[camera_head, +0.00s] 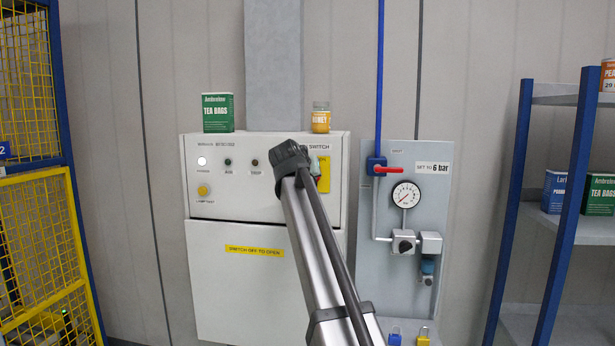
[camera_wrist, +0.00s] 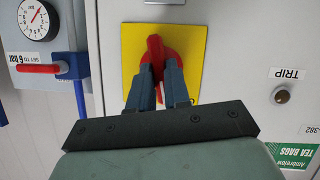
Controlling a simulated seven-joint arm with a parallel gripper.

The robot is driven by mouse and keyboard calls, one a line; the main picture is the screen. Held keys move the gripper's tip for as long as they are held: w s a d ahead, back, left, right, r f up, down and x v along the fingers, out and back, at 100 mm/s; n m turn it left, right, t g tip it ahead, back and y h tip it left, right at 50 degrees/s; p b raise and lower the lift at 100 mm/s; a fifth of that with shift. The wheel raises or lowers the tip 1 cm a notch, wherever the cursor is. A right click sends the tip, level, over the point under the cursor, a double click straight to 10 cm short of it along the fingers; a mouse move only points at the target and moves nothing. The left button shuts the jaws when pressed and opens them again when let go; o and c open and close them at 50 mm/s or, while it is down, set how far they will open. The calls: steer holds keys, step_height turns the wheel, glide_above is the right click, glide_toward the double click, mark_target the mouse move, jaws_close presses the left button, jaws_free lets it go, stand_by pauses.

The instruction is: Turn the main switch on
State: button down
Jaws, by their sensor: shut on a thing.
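The main switch is a red rotary knob (camera_wrist: 155,46) on a yellow plate (camera_wrist: 132,46), on the front of the grey-white cabinet (camera_head: 265,205). In the wrist view my gripper (camera_wrist: 159,72) has its two blue-grey fingers closed on either side of the knob's grip. The grip stands roughly upright in that view. In the head view my arm hides the knob, and only part of the yellow plate (camera_head: 324,186) shows beside it. I cannot read the on and off marks.
A white power lamp (camera_head: 202,161) looks lit; the run (camera_head: 228,162) and trip (camera_head: 255,163) lamps look dark. A tea box (camera_head: 217,112) and a honey jar (camera_head: 321,118) stand on the cabinet. A gauge panel with a red valve handle (camera_head: 388,170) is at the right.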

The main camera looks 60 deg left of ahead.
steer(key=shift+w+m+g+y, duration=0.1)
steer(key=shift+m+g+y, duration=0.3)
steer(key=shift+m, duration=0.3)
stand_by(0.3)
steer(key=c, duration=1.1)
jaws_free()
steer(key=v, duration=1.4)
steer(key=shift+w, duration=0.1)
